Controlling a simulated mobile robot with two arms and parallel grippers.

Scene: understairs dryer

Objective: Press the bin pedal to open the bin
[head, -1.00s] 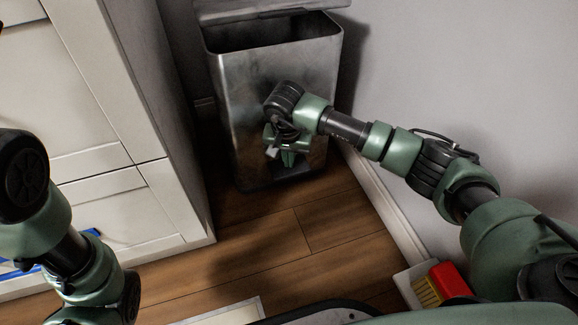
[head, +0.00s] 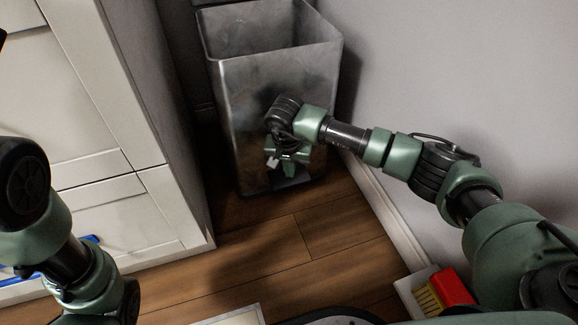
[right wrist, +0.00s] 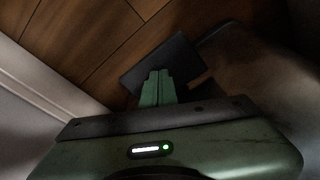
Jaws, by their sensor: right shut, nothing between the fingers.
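The metal bin (head: 240,100) stands upright on the floor between the white cabinet and the wall. Its top is open, and I see into its empty-looking inside; the lid is raised, mostly out of frame at the top. My right gripper (head: 289,171) is at the bin's lower front, pointing down, fingers shut with nothing between them. In the right wrist view the shut fingertips (right wrist: 157,84) lie over the dark flat pedal (right wrist: 163,62) at the bin's base. They look in contact with it. My left arm is at the left edge of the head view; its gripper is out of frame.
The white cabinet (head: 100,130) stands close on the bin's left, and the wall (head: 450,90) with its skirting board is on the right. A red and yellow brush (head: 447,290) lies at the lower right. The wooden floor (head: 310,235) in front of the bin is clear.

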